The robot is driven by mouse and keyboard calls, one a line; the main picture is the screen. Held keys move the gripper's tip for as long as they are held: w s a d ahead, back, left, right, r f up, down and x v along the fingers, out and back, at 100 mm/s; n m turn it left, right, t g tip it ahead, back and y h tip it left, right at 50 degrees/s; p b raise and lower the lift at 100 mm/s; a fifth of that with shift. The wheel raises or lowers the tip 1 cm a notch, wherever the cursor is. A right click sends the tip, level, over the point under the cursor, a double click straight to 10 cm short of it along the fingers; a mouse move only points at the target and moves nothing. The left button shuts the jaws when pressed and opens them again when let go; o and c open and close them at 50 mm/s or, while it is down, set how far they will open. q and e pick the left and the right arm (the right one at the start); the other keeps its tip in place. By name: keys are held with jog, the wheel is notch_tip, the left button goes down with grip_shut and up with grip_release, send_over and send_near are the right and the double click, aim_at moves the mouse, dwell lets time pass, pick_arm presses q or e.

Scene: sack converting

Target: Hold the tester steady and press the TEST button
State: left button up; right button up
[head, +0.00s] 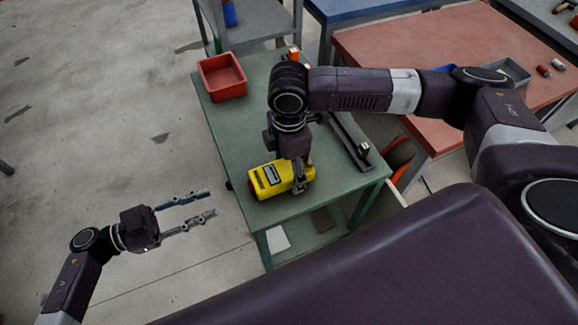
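The yellow tester (268,181) lies on the near part of the green table (222,125), with a small display on its top and a dark red patch at its left end. My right gripper (300,186) points down at the tester's right end. Its fingers are partly hidden by the wrist, and I cannot tell whether they are closed on the tester or only beside it. The TEST button cannot be made out. My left gripper (201,207) is open and empty, over the floor left of the table, with its fingers pointing toward the tester but apart from it.
A red bin (222,77) stands at the table's far left corner. A dark rail (350,140) lies along the table's right side. A red-topped table (375,48) stands at the right with a grey tray (511,72).

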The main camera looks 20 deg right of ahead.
jog(key=c, duration=1.2)
pick_arm(q)
grip_shut()
dwell(0.4)
